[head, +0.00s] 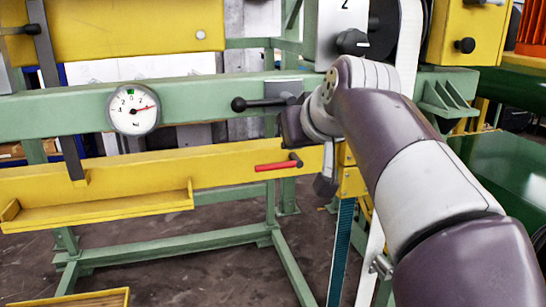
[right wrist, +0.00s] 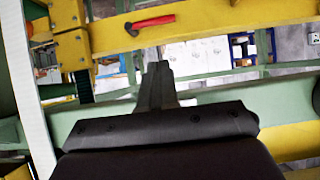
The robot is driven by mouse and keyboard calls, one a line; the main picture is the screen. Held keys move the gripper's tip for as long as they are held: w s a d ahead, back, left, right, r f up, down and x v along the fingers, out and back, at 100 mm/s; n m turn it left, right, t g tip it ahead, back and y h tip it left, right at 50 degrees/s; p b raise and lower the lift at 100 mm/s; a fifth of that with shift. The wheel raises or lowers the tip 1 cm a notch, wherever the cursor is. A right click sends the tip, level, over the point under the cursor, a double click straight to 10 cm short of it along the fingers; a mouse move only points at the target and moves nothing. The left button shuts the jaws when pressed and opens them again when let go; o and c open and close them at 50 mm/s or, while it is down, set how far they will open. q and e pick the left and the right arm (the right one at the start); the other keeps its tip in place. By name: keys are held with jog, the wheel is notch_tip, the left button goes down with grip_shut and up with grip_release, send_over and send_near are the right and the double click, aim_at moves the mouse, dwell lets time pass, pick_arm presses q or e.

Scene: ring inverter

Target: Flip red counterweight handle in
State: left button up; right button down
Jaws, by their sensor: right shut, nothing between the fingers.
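The red handle (head: 275,166) lies nearly level along the front of the lower yellow beam (head: 225,170), with a dark pivot knob at its right end. It also shows in the right wrist view (right wrist: 153,22), near the top. My right gripper (head: 323,192) hangs fingers down just right of the handle, apart from it in the picture. In the right wrist view its dark fingers (right wrist: 158,66) are together and empty, with the handle beyond their tips. I cannot tell the exact gap in depth. My left gripper is not in view.
A black-knobbed lever (head: 258,103) sticks out of the green beam (head: 60,113) above the handle, close to my right wrist. A round gauge (head: 134,109) is further left. A yellow tray ledge (head: 110,207) juts out at lower left. The floor below is mostly clear.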

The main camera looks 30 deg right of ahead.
jog(key=p+x, duration=0.2)
jog(key=x, duration=0.6)
jog(key=p+x, duration=0.3)
jog(key=x, duration=0.6)
jog(key=shift+w+a+f, duration=0.15)
jog(key=shift+a+f, duration=0.05)
